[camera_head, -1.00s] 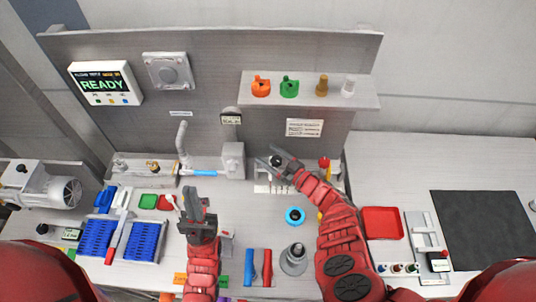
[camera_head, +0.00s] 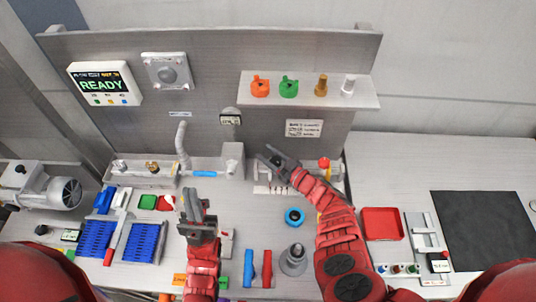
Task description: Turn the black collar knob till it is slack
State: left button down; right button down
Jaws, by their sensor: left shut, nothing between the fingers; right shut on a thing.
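The black collar knob (camera_head: 276,161) shows as a small dark shape between the fingers of my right gripper (camera_head: 273,157), at the fixture below the back panel. My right gripper is shut on it, and the fingers hide most of it. My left gripper (camera_head: 192,206) is shut and empty, held over the bench well to the left of the knob, with its fingers pointing away from me.
A blue ring (camera_head: 295,216) and a grey cone-shaped stand (camera_head: 293,260) sit in front of the fixture. Blue racks (camera_head: 96,238) lie at the left, and a red tray (camera_head: 382,223) at the right. A shelf (camera_head: 310,100) with several coloured fittings hangs above.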

jog(key=shift+s+a+m+t+h+p, duration=0.1)
jog(key=shift+a+m+t+h+p, duration=0.05)
jog(key=shift+m+t+h+p, duration=0.3)
jog(key=shift+f+m+t+h, duration=0.2)
jog(key=shift+m+t+h, duration=0.25)
jog(key=shift+w+d+r+m+t+h, duration=0.1)
jog(key=shift+w+d+m+t+h, duration=0.2)
jog(key=shift+m+t+h, duration=0.2)
jog(key=shift+w+d+r+m+t+h, duration=0.15)
jog(key=shift+d+m+t+h, duration=0.2)
jog(key=shift+h, duration=0.25)
jog(key=shift+f, duration=0.15)
jog(key=shift+h, duration=0.3)
jog(key=shift+c, duration=1.6)
grip_release()
jog(key=shift+a, duration=0.1)
